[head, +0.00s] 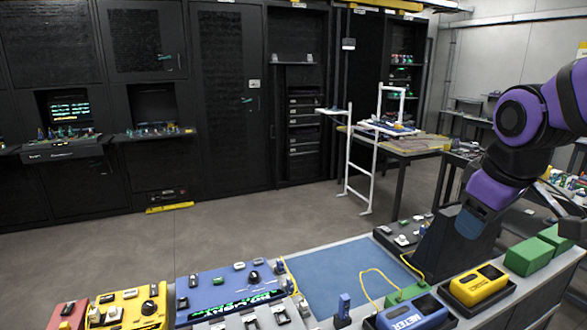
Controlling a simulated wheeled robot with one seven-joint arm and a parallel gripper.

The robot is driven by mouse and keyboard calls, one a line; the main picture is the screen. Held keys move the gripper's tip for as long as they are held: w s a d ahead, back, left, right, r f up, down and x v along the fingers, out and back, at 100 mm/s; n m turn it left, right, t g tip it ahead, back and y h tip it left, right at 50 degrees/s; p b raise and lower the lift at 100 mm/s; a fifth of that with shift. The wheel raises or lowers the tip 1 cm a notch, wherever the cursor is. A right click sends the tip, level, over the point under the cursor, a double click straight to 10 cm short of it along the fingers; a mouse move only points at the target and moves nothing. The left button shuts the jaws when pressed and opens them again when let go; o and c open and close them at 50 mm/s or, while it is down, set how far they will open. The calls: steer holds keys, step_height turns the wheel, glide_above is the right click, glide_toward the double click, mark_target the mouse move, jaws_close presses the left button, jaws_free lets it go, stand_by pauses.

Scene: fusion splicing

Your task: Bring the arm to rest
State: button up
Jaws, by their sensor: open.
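My arm, purple and black, comes in from the right edge and bends down over the right part of the workbench (345,270). At its lower end my gripper (450,256) shows as a dark shape above the bench, between the blue mat and the yellow device. It is open, and I see nothing held in it. Its fingertips are hard to make out against the dark things around it. I cannot tell whether it touches anything below.
A blue panel (228,287) and a yellow panel (128,308) stand at the front left. A yellow device (478,284), a blue meter (414,315) and green boxes (524,256) crowd the right. The blue mat (341,275) is mostly clear. Black cabinets (231,100) line the back; open floor lies between.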

steer(key=s+r+m, duration=0.1)
steer(key=s+m, duration=0.2)
steer(key=s, duration=0.2)
steer(key=s+r+m+t, duration=0.1)
steer(key=s+r+m, duration=0.1)
steer(key=s, duration=0.4)
steer(key=shift+s+d+r+m, duration=0.25)
steer(key=shift+d+r+m, duration=0.1)
steer(key=shift+m, duration=0.15)
